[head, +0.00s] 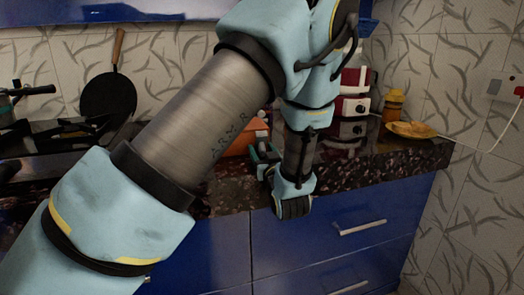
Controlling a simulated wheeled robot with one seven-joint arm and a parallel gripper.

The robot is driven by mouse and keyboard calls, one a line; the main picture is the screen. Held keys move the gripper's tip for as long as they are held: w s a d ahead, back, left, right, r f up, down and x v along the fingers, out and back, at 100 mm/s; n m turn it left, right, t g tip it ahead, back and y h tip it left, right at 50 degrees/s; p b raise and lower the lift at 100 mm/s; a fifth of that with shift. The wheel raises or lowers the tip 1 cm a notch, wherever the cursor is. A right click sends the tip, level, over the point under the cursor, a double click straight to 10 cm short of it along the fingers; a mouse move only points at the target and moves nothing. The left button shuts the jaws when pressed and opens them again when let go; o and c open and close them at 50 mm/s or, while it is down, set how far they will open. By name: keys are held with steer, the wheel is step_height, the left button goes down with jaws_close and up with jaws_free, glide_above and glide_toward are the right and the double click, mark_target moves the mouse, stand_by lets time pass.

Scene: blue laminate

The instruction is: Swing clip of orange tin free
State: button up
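The orange tin (256,127) stands on the dark speckled counter, behind my arm. Only part of its orange surface shows; my forearm covers its left part, and its clip cannot be made out. My gripper (262,157) is at the counter's front part, just in front of the tin's lower right side. It is small and dark in this view, and its fingers partly overlap the tin. I cannot tell whether it touches the tin or whether its fingers are apart.
A red and white appliance (352,105) stands to the right, with an amber jar (393,104) and a yellow-orange plate (411,130) beyond it. A black pan (108,96) leans against the wall at left above the stove (70,130). Blue drawers (345,235) are below the counter edge.

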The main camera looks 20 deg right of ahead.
mark_target(263, 154)
steer(key=o, duration=0.4)
steer(key=shift+s+f, duration=0.1)
steer(key=shift+f, duration=0.4)
steer(key=shift+s+a, duration=0.1)
steer(key=shift+s+f, duration=0.15)
steer(key=shift+s, duration=0.05)
steer(key=shift+s+a+b, duration=0.25)
steer(key=shift+s, duration=1.3)
steer(key=shift+s+a+b, duration=0.2)
steer(key=shift+s, duration=1.3)
steer(key=s+a+b, duration=0.1)
steer(key=s, duration=0.9)
steer(key=shift+s+a+f+b, duration=0.35)
steer(key=shift+f, duration=0.1)
